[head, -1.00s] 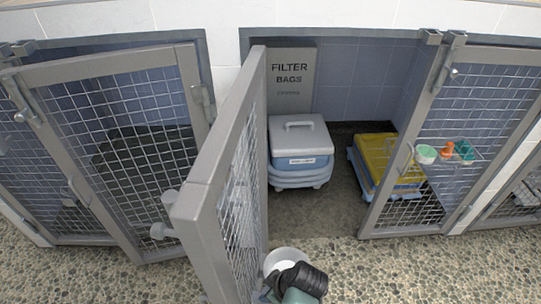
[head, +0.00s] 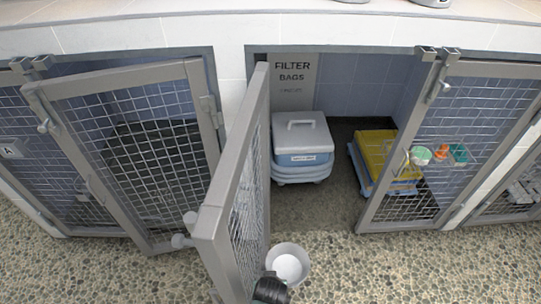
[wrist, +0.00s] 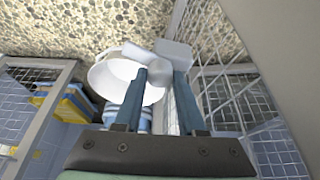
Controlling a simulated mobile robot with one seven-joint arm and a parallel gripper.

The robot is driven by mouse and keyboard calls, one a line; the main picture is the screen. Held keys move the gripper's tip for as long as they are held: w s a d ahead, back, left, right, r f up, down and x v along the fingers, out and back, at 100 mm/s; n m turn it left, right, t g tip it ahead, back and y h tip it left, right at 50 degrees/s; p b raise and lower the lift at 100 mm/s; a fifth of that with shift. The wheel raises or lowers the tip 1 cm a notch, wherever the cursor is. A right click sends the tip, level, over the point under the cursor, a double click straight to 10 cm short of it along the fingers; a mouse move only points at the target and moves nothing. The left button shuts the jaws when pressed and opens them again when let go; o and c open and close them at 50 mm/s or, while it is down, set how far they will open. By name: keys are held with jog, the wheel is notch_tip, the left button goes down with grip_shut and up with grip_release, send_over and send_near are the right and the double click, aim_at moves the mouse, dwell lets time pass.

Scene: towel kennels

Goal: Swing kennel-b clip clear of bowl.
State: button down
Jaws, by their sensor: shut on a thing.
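The kennel gate (head: 228,205) in the middle stands swung open toward me, a grey mesh panel seen nearly edge-on. Grey knob-like fittings (head: 181,241) stick out to the left of its free edge. The white bowl (head: 289,264) stands on the pebbled floor just right of the gate. My gripper (head: 270,290) is at the bottom edge of the head view, between gate and bowl. In the wrist view, my gripper (wrist: 160,80) is shut on a pale grey clip (wrist: 174,54) beside the gate mesh. The bowl (wrist: 103,82) lies close beyond the left finger. The exact grip contact is partly hidden.
A lidded blue-and-white bin (head: 302,150) and a yellow-topped blue item (head: 376,155) stand inside the open kennel, before a "FILTER BAGS" box (head: 291,85). Another mesh gate (head: 130,150) is at left, and one with small bottles (head: 440,155) at right. Pebbled floor in front right is clear.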

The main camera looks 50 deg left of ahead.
jog(key=shift+m, duration=0.5)
jog(key=shift+h, duration=0.3)
jog(key=c, duration=0.5)
grip_release()
jog(key=p+v, duration=0.7)
jog(key=v, duration=0.6)
jog(key=shift+s, duration=0.25)
jog(key=shift+f, duration=0.15)
